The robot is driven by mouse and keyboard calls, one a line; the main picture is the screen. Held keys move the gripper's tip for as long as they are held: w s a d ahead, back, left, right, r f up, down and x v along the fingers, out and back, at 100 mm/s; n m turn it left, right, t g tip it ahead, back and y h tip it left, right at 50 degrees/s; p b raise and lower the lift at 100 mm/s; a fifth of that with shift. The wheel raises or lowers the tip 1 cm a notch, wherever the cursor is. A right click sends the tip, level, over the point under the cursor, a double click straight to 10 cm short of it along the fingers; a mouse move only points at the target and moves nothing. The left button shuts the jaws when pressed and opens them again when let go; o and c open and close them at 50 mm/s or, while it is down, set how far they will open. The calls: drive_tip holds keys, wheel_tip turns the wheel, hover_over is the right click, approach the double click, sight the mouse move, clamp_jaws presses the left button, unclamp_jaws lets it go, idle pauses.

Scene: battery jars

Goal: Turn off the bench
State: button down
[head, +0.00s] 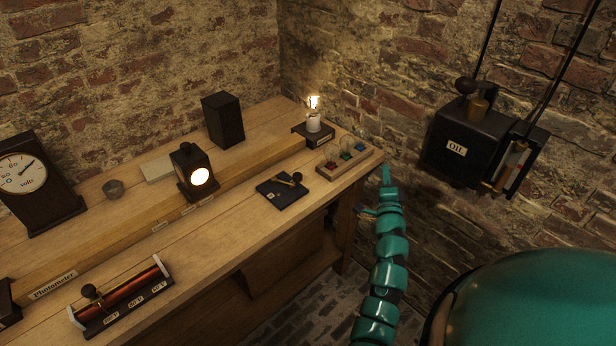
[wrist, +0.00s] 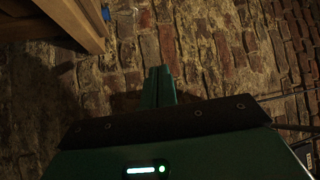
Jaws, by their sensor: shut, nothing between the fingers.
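The wooden bench (head: 215,240) runs along the brick wall. A small bulb (head: 314,104) glows on its white holder at the far end. A dark box (head: 188,172) on the bench shows a bright round window. A dark flat base with a brass-coloured lever (head: 283,190), which looks like a switch, lies near the front edge; I cannot tell its lever position clearly. A volts dial (head: 22,173) stands at the left with its needle off to the upper right. My gripper (head: 386,174) is shut and empty, right of the bench's end; it also shows in the wrist view (wrist: 158,75).
A sliding coil (head: 122,296) with a knob lies at the front left. A rack with coloured pieces (head: 348,157) sits near the right end. A black box labelled OIL (head: 465,145) hangs on the right wall. A dark block (head: 223,119) stands at the back.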

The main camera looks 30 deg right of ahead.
drive_tip(key=w+a+f+n+y, duration=0.2)
drive_tip(key=a+y, duration=0.3)
drive_tip(key=a, duration=0.2)
drive_tip(key=w+a+f+n+y, duration=0.2)
drive_tip(key=w+a+y, duration=0.1)
drive_tip(key=a+y, duration=0.3)
drive_tip(key=shift+a+f+n+t, duration=0.2)
drive_tip(key=shift+a+n+t, duration=0.15)
drive_tip(key=shift+n+t, duration=0.05)
drive_tip(key=shift+w, duration=0.1)
drive_tip(key=w+p, duration=0.1)
drive_tip(key=w, duration=0.9)
drive_tip(key=shift+a+r+p, duration=0.15)
drive_tip(key=shift+p, duration=0.2)
drive_tip(key=a, duration=0.1)
drive_tip(key=s+a+p, duration=0.1)
drive_tip(key=shift+s+a, duration=0.1)
drive_tip(key=shift+a, duration=0.2)
drive_tip(key=shift+s+a+p, duration=0.25)
drive_tip(key=shift+a+p, duration=0.05)
drive_tip(key=shift+a, duration=0.25)
drive_tip(key=shift+a, duration=0.1)
